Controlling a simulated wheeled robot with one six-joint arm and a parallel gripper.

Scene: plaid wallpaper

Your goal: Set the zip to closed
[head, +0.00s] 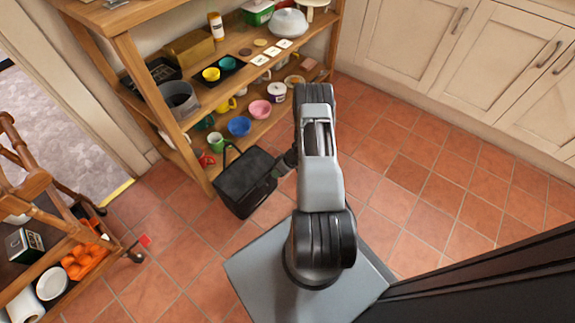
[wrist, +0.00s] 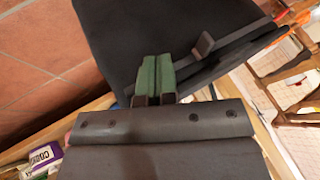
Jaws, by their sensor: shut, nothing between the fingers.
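A black bag (head: 244,183) with a thin loop handle is in front of the wooden shelf in the head view. It fills the top of the wrist view as a dark surface (wrist: 150,25). A grey strip runs along the bag in the wrist view, with a small brownish tab (wrist: 204,44) standing up from it, apparently the zip pull. My gripper (wrist: 154,75) has green fingertips pressed together, empty, left of and below the tab, apart from it. In the head view my gripper (head: 276,172) is at the bag's right side. Whether the fingertips touch the bag is unclear.
The wooden shelf (head: 150,85) behind the bag holds bowls, mugs, boxes and a tray. A wooden cart (head: 100,230) with orange items stands at the left. Cream cupboards (head: 430,50) line the back right. The tiled floor (head: 430,190) at the right is clear.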

